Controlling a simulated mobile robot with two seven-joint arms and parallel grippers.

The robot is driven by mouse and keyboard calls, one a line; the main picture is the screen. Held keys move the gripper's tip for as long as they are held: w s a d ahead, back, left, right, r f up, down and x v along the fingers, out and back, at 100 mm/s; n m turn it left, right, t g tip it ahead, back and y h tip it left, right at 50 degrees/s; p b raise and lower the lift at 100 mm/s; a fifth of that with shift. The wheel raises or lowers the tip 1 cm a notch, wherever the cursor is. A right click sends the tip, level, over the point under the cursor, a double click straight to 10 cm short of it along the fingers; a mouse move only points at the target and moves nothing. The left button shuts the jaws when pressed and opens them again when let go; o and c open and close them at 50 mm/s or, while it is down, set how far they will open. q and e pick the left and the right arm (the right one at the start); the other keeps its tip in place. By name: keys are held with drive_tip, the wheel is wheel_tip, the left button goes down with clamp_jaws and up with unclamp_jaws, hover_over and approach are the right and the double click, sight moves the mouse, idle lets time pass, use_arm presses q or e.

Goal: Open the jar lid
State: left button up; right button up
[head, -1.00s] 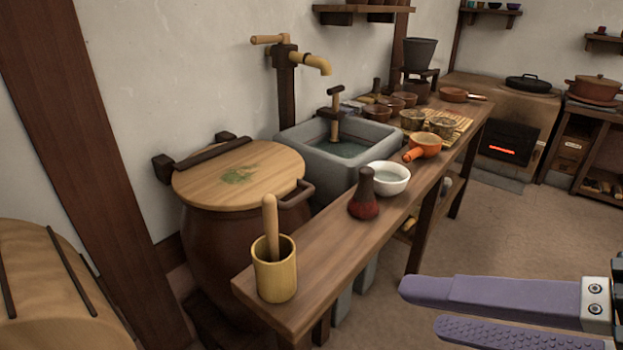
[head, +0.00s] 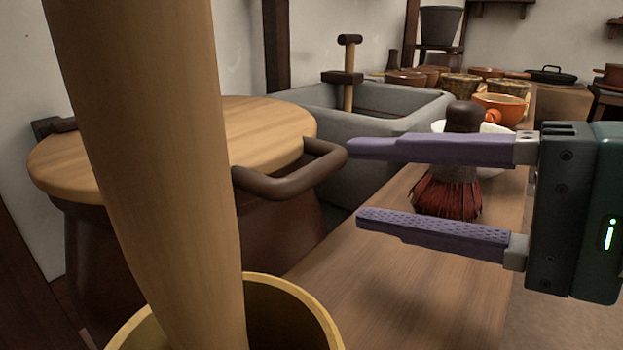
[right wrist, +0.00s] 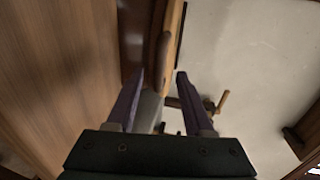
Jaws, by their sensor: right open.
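The big brown jar (head: 150,245) stands at the left in the head view, with its round wooden lid (head: 255,128) lying flat on top. A dark loop handle (head: 290,184) sticks out from the lid's right edge. My right gripper (head: 355,183) is open and empty, its purple fingertips just right of the handle in the picture. Whether they touch it I cannot tell. In the right wrist view, the handle (right wrist: 163,50) shows ahead of the open fingers (right wrist: 160,73). My left gripper is not in view.
The wooden pestle (head: 150,150) in a yellow mortar (head: 295,305) stands very close in front. A red brush (head: 447,195) sits on the bench (head: 390,285) behind my right fingers. The grey stone sink (head: 390,125) stands behind the handle.

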sight(316, 178)
drive_tip(key=b+x, duration=0.1)
drive_tip(key=x, duration=0.6)
drive_tip(key=shift+w+a+b, duration=0.1)
drive_tip(key=shift+a+b, duration=0.05)
drive_tip(key=shift+b, duration=0.2)
clamp_jaws()
idle(1.0)
